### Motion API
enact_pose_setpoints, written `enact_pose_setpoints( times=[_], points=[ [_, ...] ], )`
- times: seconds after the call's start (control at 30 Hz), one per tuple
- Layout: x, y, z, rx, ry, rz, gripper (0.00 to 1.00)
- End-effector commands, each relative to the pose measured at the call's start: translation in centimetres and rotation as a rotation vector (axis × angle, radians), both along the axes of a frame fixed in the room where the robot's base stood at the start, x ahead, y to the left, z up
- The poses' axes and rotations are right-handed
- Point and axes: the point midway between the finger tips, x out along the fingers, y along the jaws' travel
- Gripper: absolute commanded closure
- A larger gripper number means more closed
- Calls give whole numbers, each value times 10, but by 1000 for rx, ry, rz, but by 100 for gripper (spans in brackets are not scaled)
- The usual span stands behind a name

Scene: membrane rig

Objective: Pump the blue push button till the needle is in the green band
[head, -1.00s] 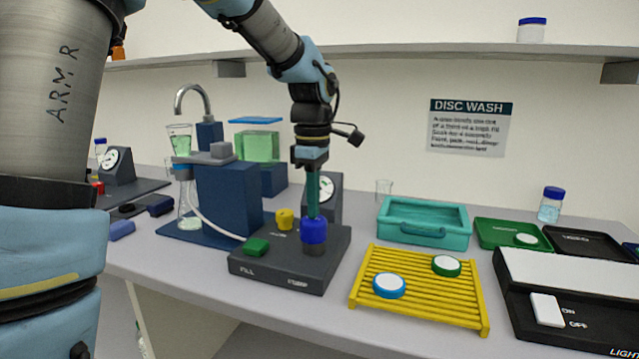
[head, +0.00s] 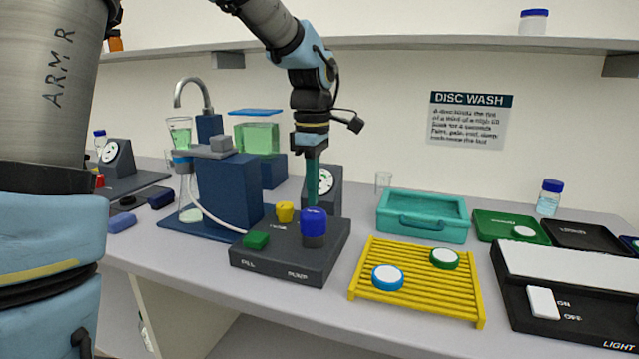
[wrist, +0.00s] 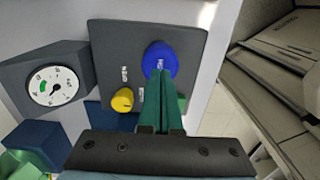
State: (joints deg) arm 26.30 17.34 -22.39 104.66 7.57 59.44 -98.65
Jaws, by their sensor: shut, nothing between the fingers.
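The blue push button (head: 314,222) stands upright on the dark control box (head: 285,268), at the "PUMP" label. My gripper (head: 312,206) is shut and empty, pointing down with its teal fingertips at the top of the blue button. In the wrist view the tips (wrist: 162,75) overlap the edge of the blue button (wrist: 160,58); I cannot tell whether they touch it. The gauge (wrist: 53,86) shows in the wrist view with a white dial and a green band; its needle is too small to read surely. In the head view my fingers partly hide the gauge (head: 326,181).
A yellow knob (head: 285,211) and a green button (head: 256,240) share the box. A yellow rack (head: 420,290) with two discs and a teal tray (head: 422,222) stand right. A blue stand with tap and beaker (head: 228,185) is left. A second gauge (head: 117,158) stands far left.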

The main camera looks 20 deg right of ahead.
Motion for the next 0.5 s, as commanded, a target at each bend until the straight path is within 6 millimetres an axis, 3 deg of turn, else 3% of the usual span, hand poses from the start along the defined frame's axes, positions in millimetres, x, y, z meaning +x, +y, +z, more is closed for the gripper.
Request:
enact_pose_setpoints(
  times=[0.5],
  points=[
    [-1,0,-21,1,1,-1,100]
  ],
)
